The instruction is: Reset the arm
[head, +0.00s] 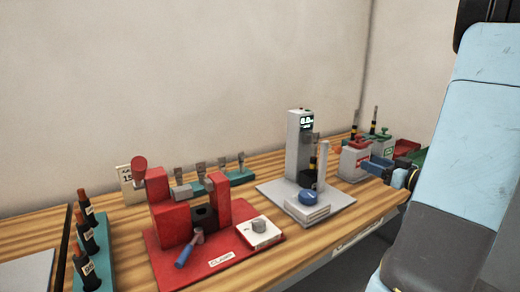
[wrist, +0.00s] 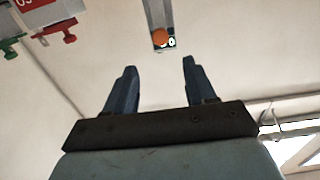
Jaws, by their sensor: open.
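My gripper shows in the wrist view (wrist: 160,85), with its two dark blue fingers apart and nothing between them. Behind the fingers is a plain pale surface. A dark and blue part at the right edge of the bench, by the arm, is partly hidden.
A pale wall (head: 200,70) stands behind.

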